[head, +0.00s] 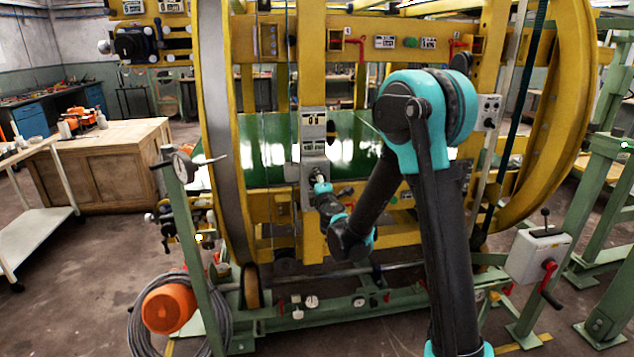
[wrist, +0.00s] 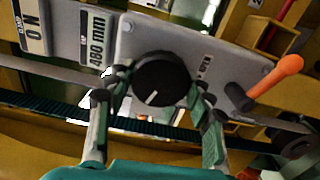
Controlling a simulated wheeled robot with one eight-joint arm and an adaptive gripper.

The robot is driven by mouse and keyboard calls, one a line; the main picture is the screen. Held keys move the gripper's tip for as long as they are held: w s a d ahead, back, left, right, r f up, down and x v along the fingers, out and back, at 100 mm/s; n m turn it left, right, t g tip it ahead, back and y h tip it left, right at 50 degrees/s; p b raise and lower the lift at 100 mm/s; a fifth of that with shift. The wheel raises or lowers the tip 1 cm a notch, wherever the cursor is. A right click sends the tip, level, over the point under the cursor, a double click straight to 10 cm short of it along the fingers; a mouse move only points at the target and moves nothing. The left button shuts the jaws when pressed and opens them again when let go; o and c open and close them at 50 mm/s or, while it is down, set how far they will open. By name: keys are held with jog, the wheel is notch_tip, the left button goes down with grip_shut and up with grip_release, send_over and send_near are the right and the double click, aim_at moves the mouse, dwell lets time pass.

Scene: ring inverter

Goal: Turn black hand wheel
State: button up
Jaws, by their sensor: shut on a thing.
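The black hand wheel (wrist: 160,80) is a round black knob with a short white mark on its face. It is mounted on a grey plate (wrist: 190,42) in the wrist view. My gripper (wrist: 163,92) has one finger on each side of the wheel and is shut on it. In the head view, my gripper (head: 321,186) is at the lower part of a grey panel (head: 313,130) on a yellow upright. The wheel cannot be made out there, and my arm hides part of the area to the right.
An orange-handled lever (wrist: 275,82) sticks out right of the wheel, close to my right finger. Labels, one reading "480 mm" (wrist: 97,38), lie to the left. Yellow ring frames (head: 216,120) surround the work area. A grey box (head: 540,255) with a red-and-black handle stands right.

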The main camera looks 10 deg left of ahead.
jog(key=m, duration=1.1)
jog(key=shift+d, duration=0.1)
jog(key=m, duration=0.3)
jog(key=shift+r+m, duration=0.1)
jog(key=shift+m, duration=0.2)
jog(key=m, duration=0.3)
jog(key=shift+m, duration=0.3)
jog(key=m, duration=0.3)
jog(key=shift+m, duration=0.3)
jog(key=m, duration=0.6)
jog(key=shift+d+m, duration=0.1)
jog(key=shift+m, duration=0.3)
jog(key=o, duration=1.2)
